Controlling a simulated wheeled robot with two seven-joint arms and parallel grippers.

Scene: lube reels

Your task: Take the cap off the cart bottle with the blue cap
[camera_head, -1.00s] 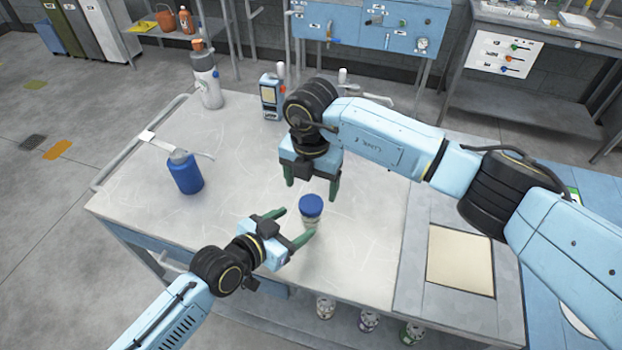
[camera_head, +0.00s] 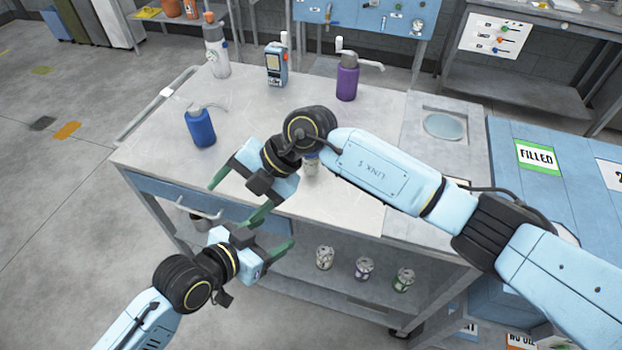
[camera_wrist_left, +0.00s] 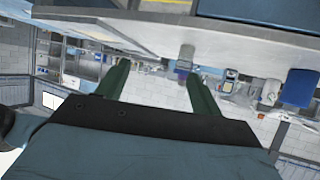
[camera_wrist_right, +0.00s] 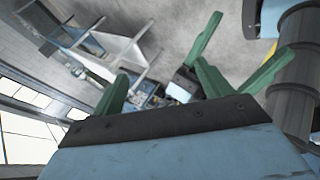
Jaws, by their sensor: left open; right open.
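The cart bottle (camera_head: 311,168) stands on the grey cart top, mostly hidden behind my right wrist in the head view; only a pale part of its body and a bluish trace above it show. In the left wrist view, which is upside down, a grey bottle (camera_wrist_left: 187,50) with a bluish end stands beyond the fingers. My left gripper (camera_head: 276,228) is open and empty in front of the cart's front edge, apart from the bottle. My right gripper (camera_head: 236,202) is open and empty over the front edge, left of the bottle, its fingers pointing down-left, close to the left gripper.
Several cans (camera_head: 364,269) stand on the lower shelf. A blue surface with a FILLED label (camera_head: 538,156) is at right.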

